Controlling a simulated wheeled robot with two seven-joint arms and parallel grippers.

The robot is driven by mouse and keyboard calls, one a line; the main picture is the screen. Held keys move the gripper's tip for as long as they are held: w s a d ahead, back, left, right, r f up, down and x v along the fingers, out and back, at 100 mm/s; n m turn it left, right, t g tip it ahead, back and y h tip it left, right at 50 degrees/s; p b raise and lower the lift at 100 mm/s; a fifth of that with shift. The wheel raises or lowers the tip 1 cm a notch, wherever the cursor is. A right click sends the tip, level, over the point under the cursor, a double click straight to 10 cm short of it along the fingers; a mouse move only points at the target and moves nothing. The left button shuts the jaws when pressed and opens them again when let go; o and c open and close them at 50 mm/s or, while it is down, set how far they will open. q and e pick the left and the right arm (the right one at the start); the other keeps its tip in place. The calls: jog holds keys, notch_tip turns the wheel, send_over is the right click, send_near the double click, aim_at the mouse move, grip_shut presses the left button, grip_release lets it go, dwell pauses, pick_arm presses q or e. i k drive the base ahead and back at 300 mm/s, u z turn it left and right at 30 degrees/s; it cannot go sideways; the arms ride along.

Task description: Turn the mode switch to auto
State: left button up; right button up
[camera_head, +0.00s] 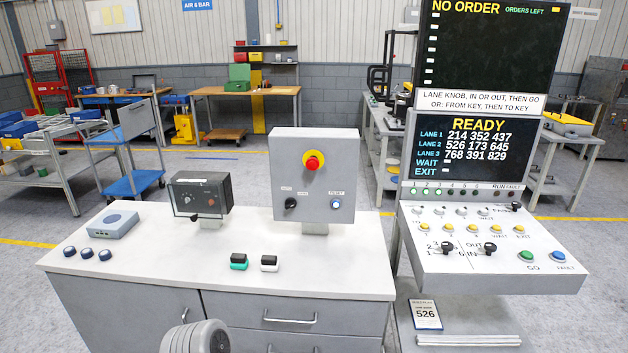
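The mode switch (291,203) looks to be the small black knob at the lower left of the grey control box (265,175), which stands upright on the white-topped cabinet. Two small labels sit just above the knob, too small to read surely. I cannot tell which way the knob points. On the same box are a red mushroom button on a yellow ring (313,162) and a blue button (336,203) under a small label. Neither of my grippers is in view. A grey ribbed part of my own arm shows at the bottom edge, left of centre.
A dark box with dials (200,194) stands left of the control box. A blue-grey box (108,224), several dark knobs, and green and black rocker blocks (239,261) lie on the cabinet top (330,268). A console with screens (490,255) stands close at right.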

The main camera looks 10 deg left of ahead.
aim_at(289, 203)
jog(key=u, duration=2)
jog(key=i, duration=0.85)
jog(key=z, duration=1.6)
